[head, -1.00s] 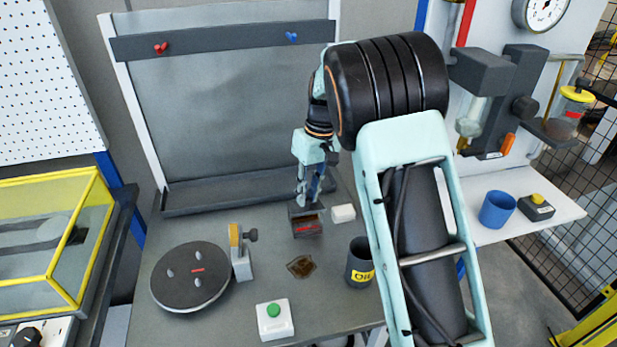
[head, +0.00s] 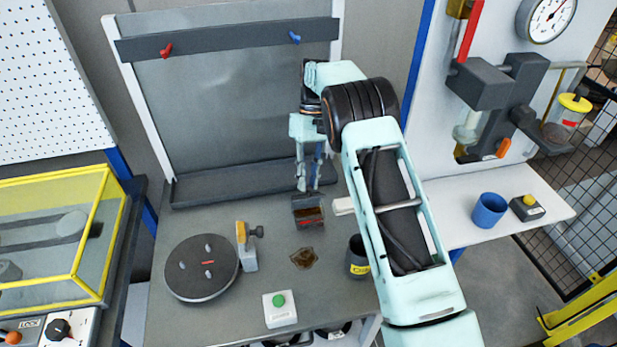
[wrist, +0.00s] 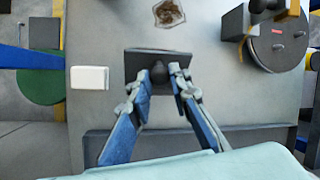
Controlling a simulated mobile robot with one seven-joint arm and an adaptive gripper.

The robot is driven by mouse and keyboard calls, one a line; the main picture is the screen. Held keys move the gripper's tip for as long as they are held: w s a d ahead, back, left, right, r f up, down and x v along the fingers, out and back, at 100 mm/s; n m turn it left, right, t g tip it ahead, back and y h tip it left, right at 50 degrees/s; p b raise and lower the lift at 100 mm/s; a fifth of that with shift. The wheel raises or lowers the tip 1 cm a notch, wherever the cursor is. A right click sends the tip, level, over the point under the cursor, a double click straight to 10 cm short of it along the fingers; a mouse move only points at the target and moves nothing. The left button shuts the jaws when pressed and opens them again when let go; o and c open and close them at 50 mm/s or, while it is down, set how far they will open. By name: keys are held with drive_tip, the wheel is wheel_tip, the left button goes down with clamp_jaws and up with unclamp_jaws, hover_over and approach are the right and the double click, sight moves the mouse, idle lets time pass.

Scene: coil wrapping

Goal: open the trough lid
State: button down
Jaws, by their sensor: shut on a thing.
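The trough (head: 309,219) is a small dark box with a red mark on its front, standing at the back middle of the grey bench. Its brown inside shows from the front. The dark lid (wrist: 135,62) shows in the wrist view as a flat plate with a round black knob (wrist: 158,74). My gripper (head: 303,188) reaches down at the trough's back edge. In the wrist view its two blue-grey fingers (wrist: 161,72) are shut on the knob, one on each side. The lid's exact tilt is hard to tell.
A brown patch (head: 303,258), dark oil cup (head: 356,262), green-button box (head: 280,309), round turntable (head: 202,267) and small stand (head: 248,252) are in front. A back panel (head: 230,100) rises behind.

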drive_tip(key=shift+w+g, duration=0.25)
drive_tip(key=shift+g, duration=0.05)
idle(0.4)
drive_tip(key=c, duration=1.8)
unclamp_jaws()
drive_tip(key=shift+o, duration=0.2)
drive_tip(key=shift+s, duration=0.2)
